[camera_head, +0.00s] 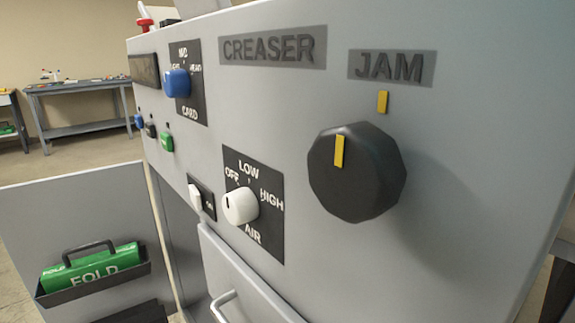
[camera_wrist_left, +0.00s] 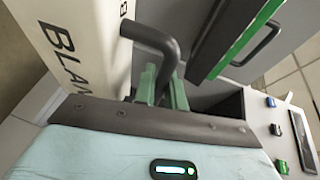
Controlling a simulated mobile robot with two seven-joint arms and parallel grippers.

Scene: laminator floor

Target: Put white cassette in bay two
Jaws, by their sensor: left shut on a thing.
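The white cassette (camera_wrist_left: 88,35), with dark letters reading BLA, is at the upper left of the left wrist view, close to the camera and partly cut off. Its dark handle (camera_wrist_left: 145,37) runs between the green fingertips of my left gripper (camera_wrist_left: 162,88), which is shut on it. The cassette and my left gripper do not show in the head view. My right gripper is in neither view. No bay marked two can be read in either view.
A green FOLD cassette (camera_head: 92,268) sits in a dark pocket on a grey panel (camera_head: 75,212) at lower left. The creaser machine front (camera_head: 300,110) fills the right, with a large black JAM knob (camera_head: 355,172). A workbench (camera_head: 80,100) stands behind.

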